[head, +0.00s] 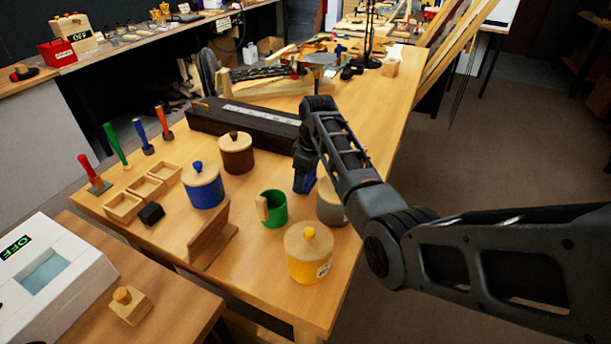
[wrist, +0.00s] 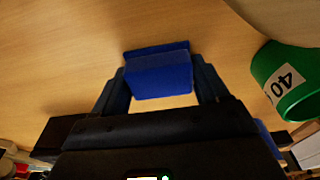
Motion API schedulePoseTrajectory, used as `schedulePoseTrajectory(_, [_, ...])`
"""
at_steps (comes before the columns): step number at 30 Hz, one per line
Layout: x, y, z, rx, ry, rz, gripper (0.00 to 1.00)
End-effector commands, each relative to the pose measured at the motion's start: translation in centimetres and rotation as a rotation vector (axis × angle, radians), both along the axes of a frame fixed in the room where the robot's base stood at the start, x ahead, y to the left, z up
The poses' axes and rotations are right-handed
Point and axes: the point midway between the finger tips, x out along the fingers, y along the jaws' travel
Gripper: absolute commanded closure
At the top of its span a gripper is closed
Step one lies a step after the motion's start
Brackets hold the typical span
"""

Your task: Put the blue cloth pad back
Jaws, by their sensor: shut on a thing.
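The blue cloth pad (wrist: 158,76) is between the two fingers of my gripper (wrist: 160,85) in the wrist view, and the fingers are shut on its sides. In the head view the pad (head: 304,181) shows as a small blue block below my gripper (head: 306,166), partly hidden by the arm. It is over the bench top, beside the green mug and behind the grey pot. I cannot tell whether its underside touches the bench.
A green mug (head: 273,208), a grey pot (head: 330,205), a yellow pot (head: 309,258), a brown pot (head: 237,157) and a blue pot (head: 203,190) stand nearby. A long dark case (head: 240,122) lies behind. Small wooden trays (head: 146,188) are at left.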

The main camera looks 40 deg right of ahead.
Motion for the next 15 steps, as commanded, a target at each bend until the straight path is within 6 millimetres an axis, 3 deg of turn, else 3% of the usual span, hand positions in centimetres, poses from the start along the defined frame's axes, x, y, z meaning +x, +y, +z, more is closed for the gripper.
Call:
schedulePoseTrajectory(2, [-0.01,0.0,-0.28,0.0,0.0,0.0,0.59])
schedulePoseTrajectory(3, [0.0,-0.01,-0.17,0.0,0.0,0.0,0.22])
schedulePoseTrajectory(10, [0.0,0.0,-0.16,0.0,0.0,0.0,0.0])
schedulePoseTrajectory(15, [0.01,-0.01,-0.15,0.0,0.0,0.0,0.0])
